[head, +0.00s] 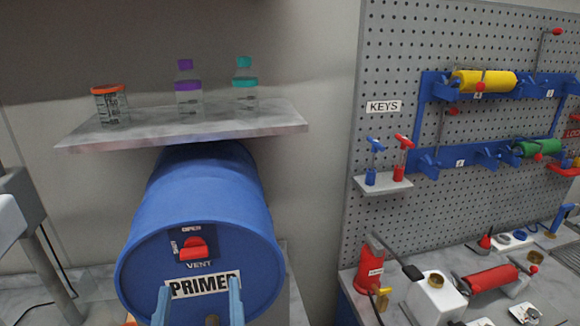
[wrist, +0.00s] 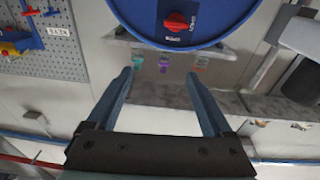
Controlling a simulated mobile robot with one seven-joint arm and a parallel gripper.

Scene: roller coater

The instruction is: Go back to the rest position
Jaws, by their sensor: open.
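My gripper (head: 199,288) shows at the bottom of the head view, in front of the blue drum (head: 205,200) labelled PRIMER. Its two blue fingers are spread apart with nothing between them. In the wrist view my gripper (wrist: 157,80) is also open and empty. That view appears upside down, with the drum (wrist: 140,12) at the top, beyond the fingertips. A red vent knob (head: 195,248) sits on the drum's front face; it also shows in the wrist view (wrist: 176,21). I see no contact between the fingers and the drum.
A shelf (head: 285,123) above the drum holds an orange-lidded jar (head: 111,105), a purple-capped bottle (head: 188,92) and a teal-capped bottle (head: 245,90). At right, a pegboard (head: 420,50) carries rollers and keys. A bench (head: 400,270) below it holds a red can (head: 370,265) and roller equipment.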

